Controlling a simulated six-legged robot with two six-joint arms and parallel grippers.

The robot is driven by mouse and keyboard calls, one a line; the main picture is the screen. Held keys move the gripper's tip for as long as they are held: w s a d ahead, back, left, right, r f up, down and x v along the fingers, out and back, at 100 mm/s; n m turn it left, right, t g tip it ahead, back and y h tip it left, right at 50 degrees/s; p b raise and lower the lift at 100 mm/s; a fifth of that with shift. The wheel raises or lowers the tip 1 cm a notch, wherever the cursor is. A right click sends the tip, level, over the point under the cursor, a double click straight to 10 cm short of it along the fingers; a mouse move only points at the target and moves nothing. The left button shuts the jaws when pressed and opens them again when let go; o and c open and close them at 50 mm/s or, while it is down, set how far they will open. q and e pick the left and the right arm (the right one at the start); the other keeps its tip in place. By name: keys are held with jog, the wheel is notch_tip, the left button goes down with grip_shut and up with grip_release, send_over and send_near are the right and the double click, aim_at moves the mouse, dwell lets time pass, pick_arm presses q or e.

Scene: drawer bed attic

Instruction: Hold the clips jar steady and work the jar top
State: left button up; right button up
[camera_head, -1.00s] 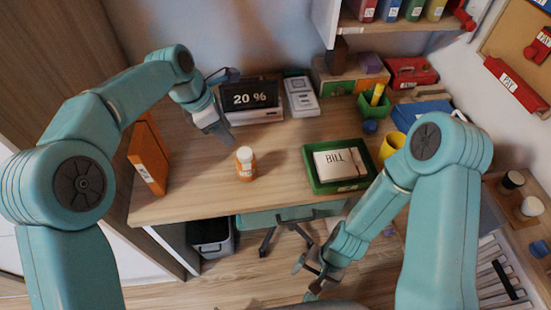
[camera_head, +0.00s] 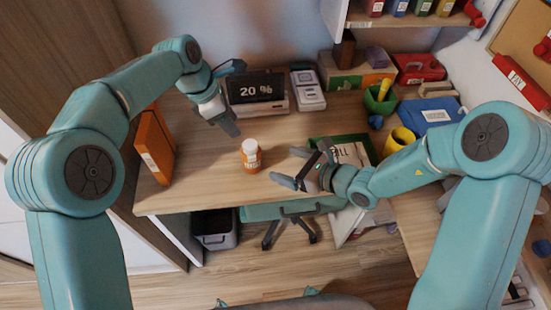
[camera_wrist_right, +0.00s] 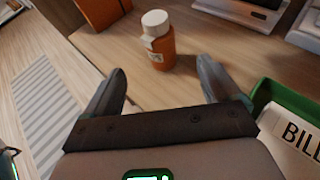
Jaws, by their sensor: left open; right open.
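The clips jar (camera_head: 251,158) is a small orange jar with a white jar top (camera_head: 249,144) and a pale label. It stands upright on the desk near the front edge. In the right wrist view the jar (camera_wrist_right: 160,50) and its top (camera_wrist_right: 155,22) appear beyond the fingertips. My left gripper (camera_head: 232,126) hangs above the desk, up and to the left of the jar, apart from it. My right gripper (camera_head: 290,168) is open and empty, to the right of the jar and pointing at it. Neither gripper touches the jar.
A green tray (camera_head: 373,152) with a BILL paper lies behind my right gripper. An orange binder (camera_head: 155,145) stands at the left. A display reading 20 % (camera_head: 257,90) stands at the back. A yellow cup (camera_head: 398,141) is at the right. Desk around the jar is clear.

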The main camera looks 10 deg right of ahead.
aim_at(247, 153)
jog(key=x, duration=1.5)
jog(key=shift+w+a+f, duration=0.15)
jog(key=shift+a+f, duration=0.1)
